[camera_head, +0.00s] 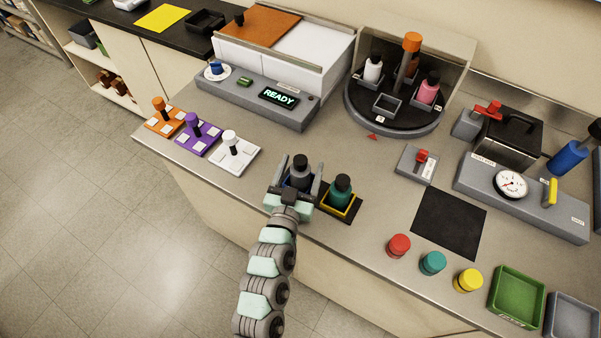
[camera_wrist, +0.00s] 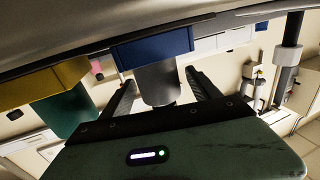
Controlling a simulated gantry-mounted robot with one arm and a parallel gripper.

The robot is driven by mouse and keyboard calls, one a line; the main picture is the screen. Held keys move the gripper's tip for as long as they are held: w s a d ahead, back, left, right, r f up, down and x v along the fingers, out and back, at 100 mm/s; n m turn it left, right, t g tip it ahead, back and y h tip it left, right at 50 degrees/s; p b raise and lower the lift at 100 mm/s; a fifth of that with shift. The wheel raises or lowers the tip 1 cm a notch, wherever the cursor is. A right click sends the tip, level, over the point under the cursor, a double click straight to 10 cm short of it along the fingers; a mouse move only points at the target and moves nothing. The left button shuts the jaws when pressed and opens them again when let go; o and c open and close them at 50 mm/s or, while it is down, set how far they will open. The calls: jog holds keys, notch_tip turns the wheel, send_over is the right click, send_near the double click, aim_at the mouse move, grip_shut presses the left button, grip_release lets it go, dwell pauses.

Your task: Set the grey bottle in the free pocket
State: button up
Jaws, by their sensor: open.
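The grey bottle (camera_head: 301,169) has a black cap and stands in a blue holder at the counter's front edge. In the wrist view the grey bottle (camera_wrist: 160,82) hangs inverted in the picture below the blue holder (camera_wrist: 153,48). My gripper (camera_head: 298,174) is open, with one finger on each side of the bottle; I cannot tell whether either touches it.
A dark green bottle (camera_head: 341,188) in a yellow holder stands close to the right of my gripper. A small box with a red switch (camera_head: 420,159) and a black mat (camera_head: 449,223) lie further right. A grey console (camera_head: 250,96) reading READY is back left.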

jog(key=shift+s, duration=0.1)
jog(key=shift+c, duration=0.4)
grip_shut()
